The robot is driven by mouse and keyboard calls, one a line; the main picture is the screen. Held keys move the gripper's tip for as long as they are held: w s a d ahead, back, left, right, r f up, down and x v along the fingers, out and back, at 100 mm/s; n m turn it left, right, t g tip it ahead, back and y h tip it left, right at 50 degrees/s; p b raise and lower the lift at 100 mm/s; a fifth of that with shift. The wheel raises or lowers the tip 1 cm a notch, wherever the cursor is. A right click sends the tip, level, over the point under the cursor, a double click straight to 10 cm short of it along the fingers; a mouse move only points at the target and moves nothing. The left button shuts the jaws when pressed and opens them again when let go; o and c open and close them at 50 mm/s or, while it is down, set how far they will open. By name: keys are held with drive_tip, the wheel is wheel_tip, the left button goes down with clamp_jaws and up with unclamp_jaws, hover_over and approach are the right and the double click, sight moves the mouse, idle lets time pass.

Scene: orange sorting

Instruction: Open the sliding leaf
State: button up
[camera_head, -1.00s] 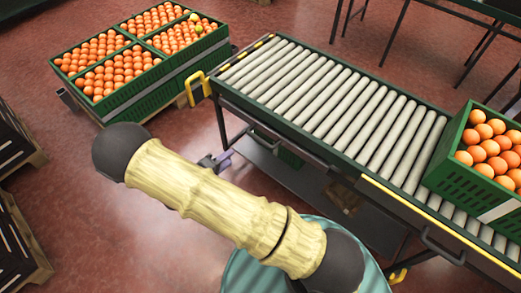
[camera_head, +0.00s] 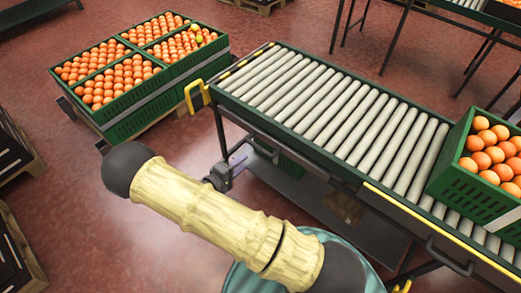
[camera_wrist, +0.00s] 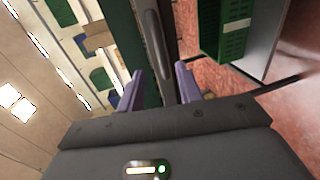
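A long dark bar handle (camera_wrist: 155,45) on a green-and-dark rail (camera_wrist: 130,35) shows in the wrist view. My gripper (camera_wrist: 159,84) is open, its two purple fingers apart and empty. The handle lies ahead of the fingers, between them in the picture; no contact shows. In the head view my gripper (camera_head: 230,168) is low beside the near side of the roller conveyor (camera_head: 310,95), partly behind my arm. A dark handle (camera_head: 447,256) sits on the conveyor's near side below a yellow strip (camera_head: 420,216). I cannot tell for sure which part is the sliding leaf.
A green crate of oranges (camera_head: 465,190) stands on the conveyor's right part. Several orange-filled crates (camera_head: 165,85) sit at upper left. A yellow handle (camera_head: 190,97) juts from the conveyor's left end. Dark crates (camera_head: 15,150) line the left edge. Red floor is clear between.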

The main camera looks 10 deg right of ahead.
sight(261, 148)
drive_tip(key=b+x, duration=0.1)
drive_tip(key=x, duration=1)
drive_tip(key=shift+c, duration=0.2)
clamp_jaws()
